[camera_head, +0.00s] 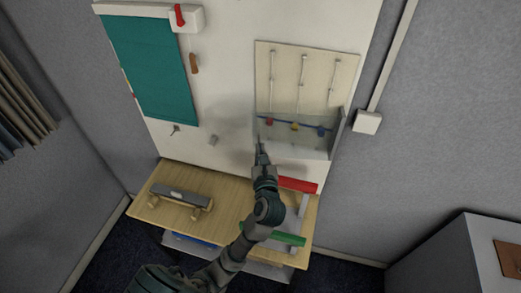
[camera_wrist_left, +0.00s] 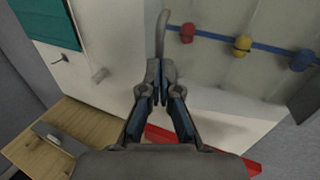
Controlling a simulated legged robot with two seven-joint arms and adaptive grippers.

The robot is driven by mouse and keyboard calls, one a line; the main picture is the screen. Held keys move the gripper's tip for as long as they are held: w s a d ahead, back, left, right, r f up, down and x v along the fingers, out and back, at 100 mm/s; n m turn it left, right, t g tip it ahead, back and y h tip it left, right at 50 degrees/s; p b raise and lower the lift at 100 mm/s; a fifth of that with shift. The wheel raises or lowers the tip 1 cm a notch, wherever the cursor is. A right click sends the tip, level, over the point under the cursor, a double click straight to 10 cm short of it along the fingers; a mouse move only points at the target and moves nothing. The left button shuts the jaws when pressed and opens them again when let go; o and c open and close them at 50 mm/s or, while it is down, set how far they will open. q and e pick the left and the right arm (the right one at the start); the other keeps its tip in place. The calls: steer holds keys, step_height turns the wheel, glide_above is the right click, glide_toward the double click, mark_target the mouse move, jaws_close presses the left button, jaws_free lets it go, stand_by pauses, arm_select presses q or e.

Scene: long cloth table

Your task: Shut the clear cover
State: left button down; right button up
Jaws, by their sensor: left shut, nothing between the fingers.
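A pale board (camera_head: 318,85) with vertical tracks is mounted on the white wall panel. A see-through grey panel, apparently the clear cover (camera_head: 300,143), spans the board's lower part, by the red, yellow and blue knobs; the upper tracks look uncovered. My left gripper (camera_head: 259,147) is at the cover's left edge, its fingers closed together and empty. In the left wrist view the shut fingertips (camera_wrist_left: 160,84) point at a curved grey piece (camera_wrist_left: 161,35), perhaps a handle or edge of the cover. I cannot tell whether they touch. My right gripper is not in view.
Below stands a wooden table (camera_head: 155,205) with a grey-topped block (camera_head: 182,197) at its left. A red bar (camera_head: 298,184) and a green bar (camera_head: 275,234) lie near my arm. A teal cloth (camera_head: 152,70) hangs left. The wall between cloth and board is mostly clear.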

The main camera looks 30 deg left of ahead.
mark_target(256, 137)
arm_select(q)
steer(key=x, duration=0.3)
steer(key=p+x, duration=0.1)
steer(key=x, duration=0.1)
steer(key=shift+w+a+r, duration=0.15)
steer(key=shift+a, duration=0.35)
steer(key=shift+d, duration=0.1)
